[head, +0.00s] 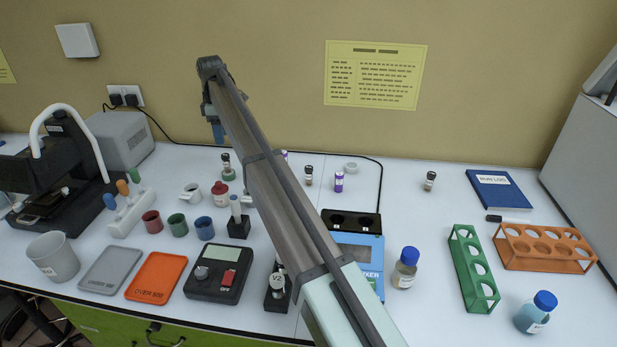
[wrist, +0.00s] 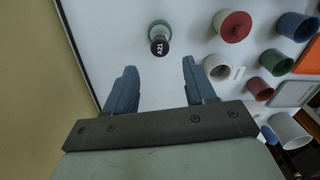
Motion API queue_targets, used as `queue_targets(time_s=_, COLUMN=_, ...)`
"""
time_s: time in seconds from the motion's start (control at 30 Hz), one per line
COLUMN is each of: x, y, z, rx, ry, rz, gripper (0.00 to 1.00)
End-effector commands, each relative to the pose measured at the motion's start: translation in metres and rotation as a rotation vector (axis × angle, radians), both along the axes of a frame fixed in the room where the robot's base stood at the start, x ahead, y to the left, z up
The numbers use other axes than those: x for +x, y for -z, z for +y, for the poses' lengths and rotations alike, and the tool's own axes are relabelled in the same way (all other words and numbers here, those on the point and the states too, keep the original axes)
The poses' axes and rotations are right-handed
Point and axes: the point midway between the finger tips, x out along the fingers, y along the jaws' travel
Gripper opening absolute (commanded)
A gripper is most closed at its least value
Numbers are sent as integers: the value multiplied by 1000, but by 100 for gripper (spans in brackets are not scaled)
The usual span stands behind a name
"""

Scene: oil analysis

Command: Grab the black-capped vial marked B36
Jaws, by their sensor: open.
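My gripper (wrist: 159,68) is open and empty, its two blue fingers apart. In the head view my gripper (head: 217,131) hangs above the back left of the table. A black-capped vial marked A21 (wrist: 159,47) stands on a green base just beyond the fingertips in the wrist view. It appears to be the dark-topped vial (head: 226,160) below my gripper in the head view. Other small dark-capped vials stand at the back middle (head: 309,175) and back right (head: 430,181). Their marks are too small to read, so I cannot tell which is B36.
A red lidded pot (head: 221,194), a white cup (head: 192,193) and coloured cups stand near the A21 vial. A purple-marked vial (head: 338,182) stands at the back middle. Green (head: 473,270) and orange (head: 545,248) racks are at right. My arm hides part of the table's middle.

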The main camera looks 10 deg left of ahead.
Motion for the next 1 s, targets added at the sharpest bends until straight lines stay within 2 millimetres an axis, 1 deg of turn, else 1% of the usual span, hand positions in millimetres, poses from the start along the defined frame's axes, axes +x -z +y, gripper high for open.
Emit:
queue_targets(time_s=0.13, x=0, y=0, z=0, rx=0, ry=0, rz=0, gripper=55)
queue_targets(time_s=0.2, x=0, y=0, z=0, rx=0, ry=0, rz=0, gripper=60)
queue_targets(time_s=0.43, x=0, y=1, z=-1, rx=2, ry=3, rz=-2, gripper=60)
queue_targets(time_s=0.47, x=0, y=2, z=-3, rx=6, ry=8, rz=-6, gripper=60)
queue_targets(time_s=0.57, x=-2, y=10, z=-17, rx=40, ry=53, rz=-36, gripper=60)
queue_targets(time_s=0.67, x=-2, y=25, z=-45, rx=115, ry=151, rz=-100, gripper=60)
queue_targets(time_s=0.77, x=-3, y=40, z=-81, rx=228, ry=295, rz=-184, gripper=60)
queue_targets(time_s=0.8, x=-3, y=44, z=-96, rx=281, ry=358, rz=-219, gripper=60)
queue_targets(time_s=0.87, x=-4, y=49, z=-118, rx=363, ry=452, rz=-269, gripper=60)
queue_targets(time_s=0.9, x=-5, y=51, z=-133, rx=418, ry=515, rz=-300, gripper=60)
queue_targets(time_s=0.97, x=-7, y=54, z=-155, rx=504, ry=608, rz=-344, gripper=60)
queue_targets(time_s=1.0, x=-10, y=54, z=-170, rx=563, ry=669, rz=-373, gripper=60)
